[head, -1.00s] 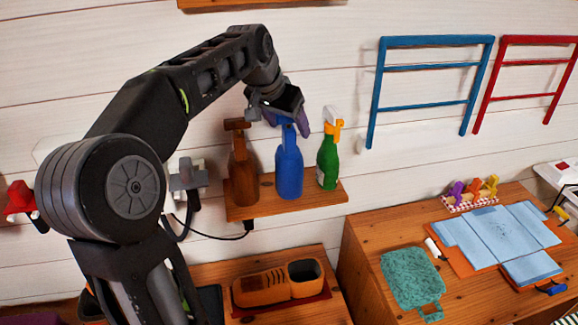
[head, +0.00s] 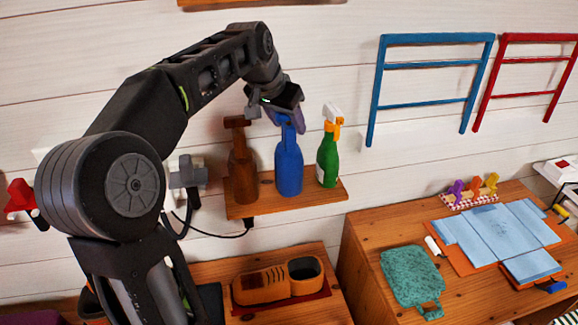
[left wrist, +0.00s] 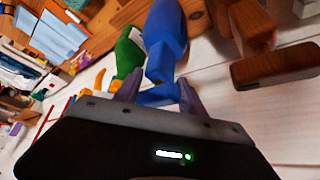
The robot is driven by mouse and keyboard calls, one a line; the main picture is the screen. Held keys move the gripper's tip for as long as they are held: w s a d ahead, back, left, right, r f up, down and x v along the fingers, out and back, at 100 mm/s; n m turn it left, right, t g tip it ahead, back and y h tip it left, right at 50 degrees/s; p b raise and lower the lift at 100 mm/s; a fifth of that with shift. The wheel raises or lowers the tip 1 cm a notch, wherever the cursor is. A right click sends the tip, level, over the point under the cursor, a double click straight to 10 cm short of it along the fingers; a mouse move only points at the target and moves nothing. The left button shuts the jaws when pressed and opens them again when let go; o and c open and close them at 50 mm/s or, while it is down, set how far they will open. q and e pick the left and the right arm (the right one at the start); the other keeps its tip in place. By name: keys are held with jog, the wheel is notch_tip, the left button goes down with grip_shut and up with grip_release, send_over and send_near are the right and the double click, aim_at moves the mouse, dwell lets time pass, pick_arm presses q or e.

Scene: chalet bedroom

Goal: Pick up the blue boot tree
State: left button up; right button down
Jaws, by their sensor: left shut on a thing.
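A blue spray-type bottle (head: 289,168) stands upright in the middle of the small wooden wall shelf (head: 322,196). My left gripper (head: 287,122) reaches down from above and is shut on the top of this bottle. In the left wrist view the purple fingers (left wrist: 157,92) sit on both sides of the head of the blue bottle (left wrist: 166,35). The bottle still appears to rest on the shelf. I see nothing that clearly looks like a blue boot tree. My right gripper is out of view.
A brown bottle (head: 243,170) stands close on the left and a green bottle (head: 327,162) on the right. Blue (head: 377,90) and red (head: 490,88) wall racks hang at right.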

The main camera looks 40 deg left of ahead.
pick_arm(q)
grip_shut()
jog(key=shift+r, duration=0.1)
dwell(0.4)
notch_tip(320, 180, up, 10)
jog(key=shift+f, duration=0.1)
dwell(0.5)
dwell(0.5)
